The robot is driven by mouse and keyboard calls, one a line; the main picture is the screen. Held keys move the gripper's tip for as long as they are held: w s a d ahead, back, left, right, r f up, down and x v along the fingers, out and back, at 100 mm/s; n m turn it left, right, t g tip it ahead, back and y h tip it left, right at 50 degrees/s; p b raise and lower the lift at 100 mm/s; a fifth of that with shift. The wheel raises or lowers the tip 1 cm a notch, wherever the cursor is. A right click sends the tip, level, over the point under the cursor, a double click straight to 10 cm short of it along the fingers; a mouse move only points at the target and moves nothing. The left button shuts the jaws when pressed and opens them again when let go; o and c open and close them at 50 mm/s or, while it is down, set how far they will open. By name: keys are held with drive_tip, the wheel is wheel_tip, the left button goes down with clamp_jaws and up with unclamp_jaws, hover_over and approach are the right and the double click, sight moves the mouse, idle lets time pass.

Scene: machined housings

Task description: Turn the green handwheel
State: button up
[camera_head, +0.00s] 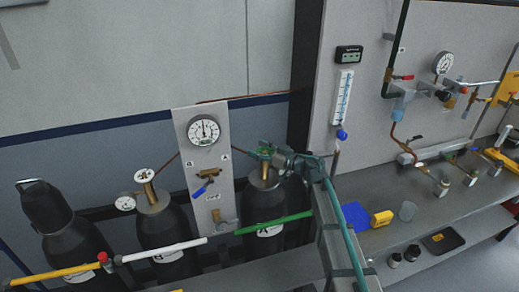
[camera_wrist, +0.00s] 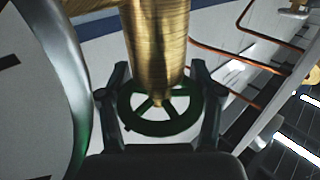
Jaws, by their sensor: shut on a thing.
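The green handwheel (camera_head: 264,150) sits on top of the brass valve of the rightmost dark gas cylinder (camera_head: 262,212). In the wrist view its spoked rim (camera_wrist: 160,127) shows close up around the end of a thick brass stem (camera_wrist: 155,45). My gripper (camera_head: 274,158) comes in from the right at the wheel's height. In the wrist view its two dark fingers (camera_wrist: 158,82) stand on either side of the wheel and are shut on its rim. The finger contact is partly in shadow.
A panel with a round gauge (camera_head: 204,130) and a blue-handled valve (camera_head: 203,188) stands just left of the wheel. A large dial (camera_wrist: 28,90) fills the wrist view's left edge. Copper tubing (camera_wrist: 235,60) runs at right. A bench (camera_head: 440,205) with small items lies right.

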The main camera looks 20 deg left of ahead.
drive_tip(key=shift+s+f+g, duration=0.1)
drive_tip(key=shift+g, duration=0.2)
drive_tip(key=o, duration=1)
drive_tip(key=shift+c, duration=0.2)
drive_tip(key=shift+d, duration=0.1)
drive_tip(key=s+d, duration=0.1)
drive_tip(key=d, duration=1)
drive_tip(key=shift+s+d, duration=0.3)
drive_tip(key=shift+d, duration=0.05)
drive_tip(key=shift+o, duration=0.3)
